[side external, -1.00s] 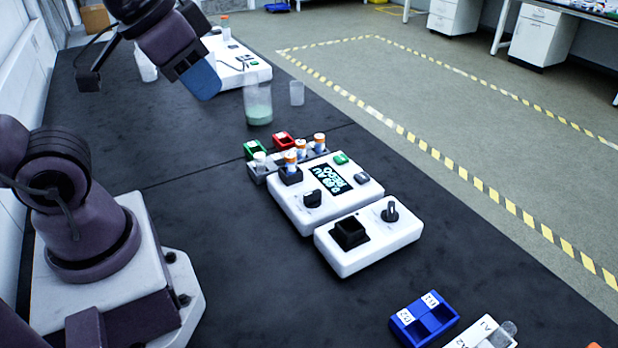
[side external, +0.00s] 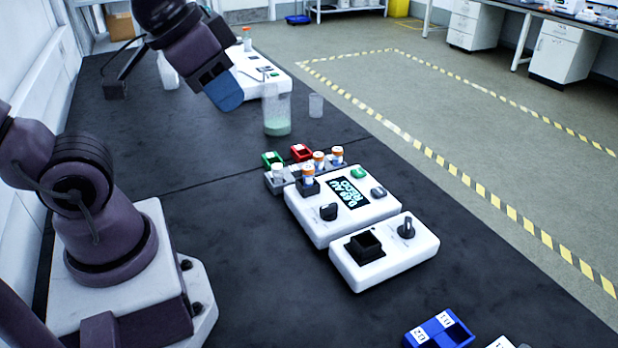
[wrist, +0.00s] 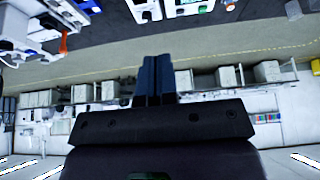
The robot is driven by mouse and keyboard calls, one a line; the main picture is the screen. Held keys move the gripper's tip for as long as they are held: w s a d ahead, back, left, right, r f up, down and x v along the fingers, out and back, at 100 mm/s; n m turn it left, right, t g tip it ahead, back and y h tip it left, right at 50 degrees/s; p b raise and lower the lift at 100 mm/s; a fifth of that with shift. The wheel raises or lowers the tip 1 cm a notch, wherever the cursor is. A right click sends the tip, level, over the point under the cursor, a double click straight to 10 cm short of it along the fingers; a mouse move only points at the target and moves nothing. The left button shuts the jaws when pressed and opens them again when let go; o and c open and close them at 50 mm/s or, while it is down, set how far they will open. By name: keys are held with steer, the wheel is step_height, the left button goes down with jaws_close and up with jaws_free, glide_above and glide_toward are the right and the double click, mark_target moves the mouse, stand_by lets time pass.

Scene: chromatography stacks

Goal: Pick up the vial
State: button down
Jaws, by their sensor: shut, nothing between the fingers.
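Several small vials with orange caps are in the side external view. One vial (side external: 308,176) stands upright in a black socket on the white display unit (side external: 335,228). Two others, a middle vial (side external: 319,160) and a right vial (side external: 337,155), stand in a grey rack behind it. A pale-topped vial (side external: 277,172) is at the rack's left end. I cannot tell which vial the task means. My gripper (side external: 226,92) is high above the bench, up and left of the vials and well apart from them. Its blue fingers (wrist: 156,78) are together and empty in the wrist view.
A clear container with green contents (side external: 277,112) and a small clear cup (side external: 315,105) stand behind the rack. A green holder (side external: 272,158) and a red holder (side external: 301,152) are beside it. A second white unit (side external: 385,258) is in front. Bare black bench lies left.

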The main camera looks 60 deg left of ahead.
steer(key=c, duration=0.8)
jaws_free()
steer(key=shift+f, duration=0.1)
